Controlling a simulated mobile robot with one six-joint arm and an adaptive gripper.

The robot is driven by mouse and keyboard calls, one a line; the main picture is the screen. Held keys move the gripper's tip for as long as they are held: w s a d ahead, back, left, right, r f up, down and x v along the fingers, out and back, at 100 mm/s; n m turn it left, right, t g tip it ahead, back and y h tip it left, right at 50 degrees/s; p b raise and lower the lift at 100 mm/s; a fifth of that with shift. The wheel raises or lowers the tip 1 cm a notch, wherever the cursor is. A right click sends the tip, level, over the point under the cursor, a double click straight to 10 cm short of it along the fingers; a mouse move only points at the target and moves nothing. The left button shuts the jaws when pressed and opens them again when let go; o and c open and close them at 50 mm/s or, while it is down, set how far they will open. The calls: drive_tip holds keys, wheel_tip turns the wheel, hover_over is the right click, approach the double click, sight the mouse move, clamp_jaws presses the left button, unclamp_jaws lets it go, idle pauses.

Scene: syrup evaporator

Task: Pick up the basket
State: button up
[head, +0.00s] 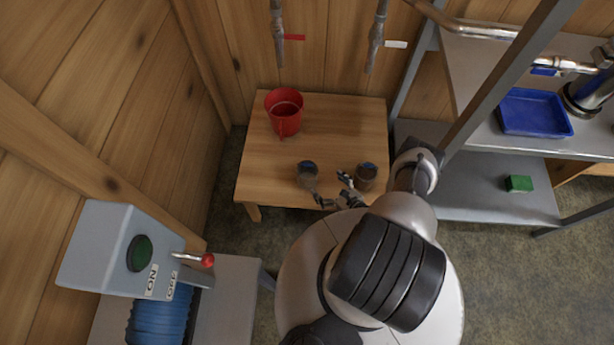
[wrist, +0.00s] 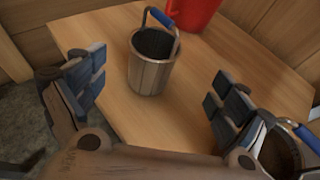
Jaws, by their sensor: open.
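The right basket (head: 367,174) shows at the right edge of the wrist view (wrist: 280,153), partly cut off and partly behind my right finger. My gripper (head: 335,190) is open and empty at the table's front edge, between the two baskets in the head view. Its fingers also show in the wrist view (wrist: 155,92).
A red bucket (head: 284,112) stands at the table's back left. A metal shelf to the right holds a blue tray (head: 535,112) and a green block (head: 519,184). A grey switch box (head: 110,250) with a red-knobbed lever is at lower left. Pipes hang above the table.

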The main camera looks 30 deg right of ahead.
sight(311, 174)
drive_tip(key=b+x, duration=0.2)
drive_tip(key=x, duration=0.5)
drive_tip(key=shift+w+a+f, duration=0.1)
drive_tip(key=shift+w+f, duration=0.05)
drive_tip(key=shift+w, duration=0.15)
drive_tip(key=x, duration=0.1)
drive_tip(key=b+x, duration=0.1)
drive_tip(key=x, duration=0.1)
drive_tip(key=b+x, duration=0.1)
drive_tip(key=shift+a+f, duration=0.4)
drive_tip(key=shift+w+f+b, duration=0.1)
drive_tip(key=shift+w+b, duration=0.25)
drive_tip(key=c, duration=1.3)
drive_tip(key=shift+o, duration=0.2)
